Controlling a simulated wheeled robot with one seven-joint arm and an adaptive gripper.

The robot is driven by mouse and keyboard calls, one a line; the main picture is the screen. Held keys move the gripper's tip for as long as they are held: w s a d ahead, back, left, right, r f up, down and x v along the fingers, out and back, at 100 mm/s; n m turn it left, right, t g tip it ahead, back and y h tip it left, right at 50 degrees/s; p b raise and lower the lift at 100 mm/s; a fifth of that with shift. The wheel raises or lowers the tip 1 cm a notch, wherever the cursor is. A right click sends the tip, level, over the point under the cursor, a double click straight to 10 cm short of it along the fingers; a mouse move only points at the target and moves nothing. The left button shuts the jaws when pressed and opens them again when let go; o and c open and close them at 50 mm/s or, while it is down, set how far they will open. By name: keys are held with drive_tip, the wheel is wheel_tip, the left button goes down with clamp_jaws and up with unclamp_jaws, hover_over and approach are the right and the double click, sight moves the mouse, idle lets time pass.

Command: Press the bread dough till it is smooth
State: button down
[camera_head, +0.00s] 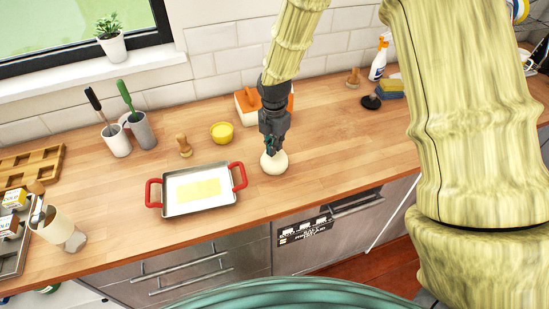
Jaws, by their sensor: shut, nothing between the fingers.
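The bread dough (274,164) is a pale, rounded lump on the wooden counter, to the right of the baking tray. My gripper (271,149) points down at the dough from directly above, with its fingers shut and empty. The fingertips are at the top of the dough and seem to touch it. The fingers hide part of the dough's upper surface, and how smooth it is cannot be made out at this size.
A metal tray (203,208) with red handles and a yellow sheet in it stands left of the dough. The counter right of the dough (340,140) is clear.

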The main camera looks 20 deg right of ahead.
drive_tip(key=shift+r, duration=0.3)
drive_tip(key=shift+f+b, duration=0.35)
drive_tip(key=shift+f, duration=0.8)
drive_tip(key=shift+r, duration=0.1)
drive_tip(key=shift+r+p, duration=0.9)
drive_tip(key=shift+r, duration=0.15)
wheel_tip(320, 180, up, 6)
drive_tip(key=p, duration=0.4)
idle(0.7)
